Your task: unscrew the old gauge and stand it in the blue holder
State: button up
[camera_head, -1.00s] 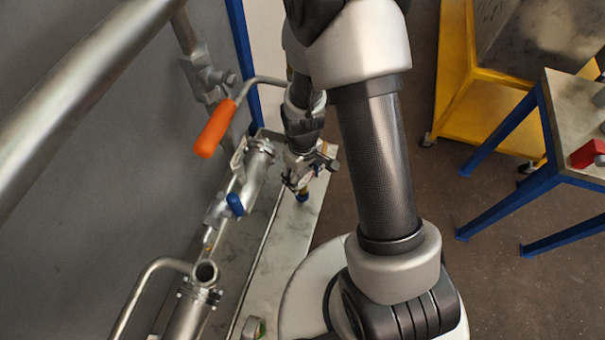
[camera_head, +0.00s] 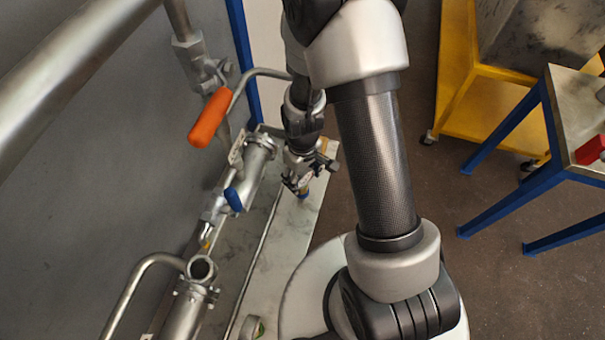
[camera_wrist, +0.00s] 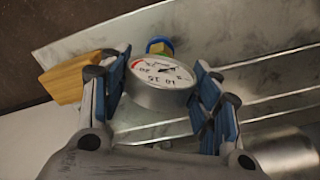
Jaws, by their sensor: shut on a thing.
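My gripper (camera_wrist: 160,98) is shut on the gauge (camera_wrist: 165,85), with one blue-padded finger on each side of it in the wrist view. The gauge has a white round dial and a silver case. A blue ring-like part (camera_wrist: 159,45), with some brass and green by it, shows at the gauge's far end; I take it for the blue holder. I cannot tell whether the gauge's stem is inside it or only above it. In the head view my gripper (camera_head: 299,180) is over the pale ledge, with the blue part (camera_head: 304,195) just below; the fingers partly hide the gauge.
A wooden block (camera_wrist: 75,78) lies close beside the left finger. The pipe with a blue-handled valve (camera_head: 234,199) and an orange lever (camera_head: 210,118) are left of my arm. A blue-legged table (camera_head: 577,130) stands right.

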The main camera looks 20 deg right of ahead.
jog(key=shift+f, duration=0.2)
jog(key=o, duration=1.3)
jog(key=shift+f, duration=0.2)
jog(key=shift+o, duration=0.2)
